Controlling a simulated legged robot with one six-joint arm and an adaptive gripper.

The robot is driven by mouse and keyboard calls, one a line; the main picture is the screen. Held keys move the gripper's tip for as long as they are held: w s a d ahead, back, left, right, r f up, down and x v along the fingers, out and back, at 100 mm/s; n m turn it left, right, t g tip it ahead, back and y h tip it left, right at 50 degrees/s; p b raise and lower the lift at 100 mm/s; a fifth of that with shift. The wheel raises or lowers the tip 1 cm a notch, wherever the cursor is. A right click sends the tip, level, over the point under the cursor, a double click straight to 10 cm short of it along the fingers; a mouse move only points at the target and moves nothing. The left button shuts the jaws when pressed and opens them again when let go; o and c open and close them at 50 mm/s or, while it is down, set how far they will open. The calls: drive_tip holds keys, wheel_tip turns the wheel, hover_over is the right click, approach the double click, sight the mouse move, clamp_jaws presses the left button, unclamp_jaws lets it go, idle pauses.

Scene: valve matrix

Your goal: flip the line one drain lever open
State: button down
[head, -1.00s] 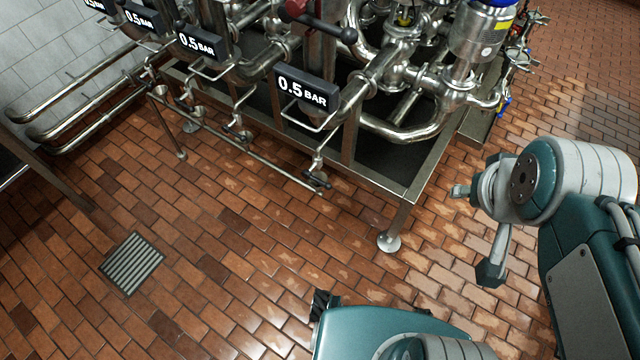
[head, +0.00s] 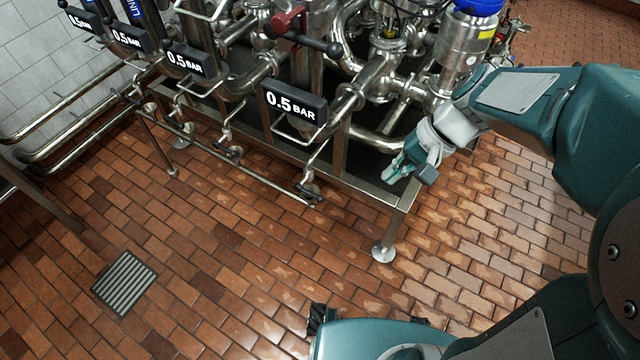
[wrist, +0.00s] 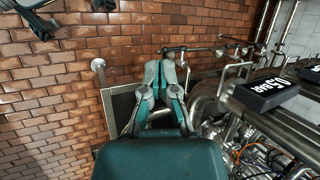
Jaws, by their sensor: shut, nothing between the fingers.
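Small drain valves with dark levers sit on the low front pipe of the skid in the head view: a near one (head: 312,190), a middle one (head: 235,152) and a farther one (head: 187,128). No line number is readable at them, so I cannot tell which is line one. Their levers are too small to tell open from closed. My gripper (head: 390,176) is at the skid's near right corner, right of the near valve and apart from it. In the wrist view my gripper (wrist: 160,64) is shut and empty, with small valves (wrist: 228,50) beyond it, right of its tips.
Black 0.5 BAR boxes (head: 294,103) with wire handles hang above the low pipe (head: 265,182). A red valve handle (head: 290,20) and steel pipes stand over the skid frame (head: 405,193).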

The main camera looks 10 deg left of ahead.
drive_tip(key=w+a+f+m+g+y, duration=0.1)
drive_tip(key=w+a+f+m+y, duration=0.35)
drive_tip(key=f, duration=0.45)
drive_tip(key=w+a+f+m+g+y, duration=0.1)
drive_tip(key=w+a+f+m+y, duration=0.15)
drive_tip(key=w+f+y, duration=0.5)
drive_tip(key=m+t+y, duration=0.1)
drive_tip(key=m+t, duration=0.4)
approach(318, 200)
wheel_tip(318, 200, up, 2)
drive_tip(key=w+a, duration=0.2)
wheel_tip(318, 200, down, 11)
drive_tip(key=s+d+m+t, duration=0.1)
drive_tip(key=s+m+t, duration=0.1)
drive_tip(key=m+t, duration=0.3)
drive_tip(key=shift+r+t+y, duration=0.2)
drive_tip(key=shift+t+y, duration=0.1)
drive_tip(key=shift+t, duration=0.2)
drive_tip(key=shift+s+d, duration=0.1)
drive_tip(key=shift+w+a+r, duration=0.4)
drive_tip(key=shift+a+r, duration=0.65)
drive_tip(key=shift+a, duration=0.5)
drive_tip(key=shift+w+a+r, duration=0.45)
drive_tip(key=shift+a+r, duration=0.6)
drive_tip(key=shift+a, duration=0.55)
drive_tip(key=shift+w+a+r, duration=0.4)
drive_tip(key=shift+a+r, duration=0.65)
drive_tip(key=shift+a, duration=0.5)
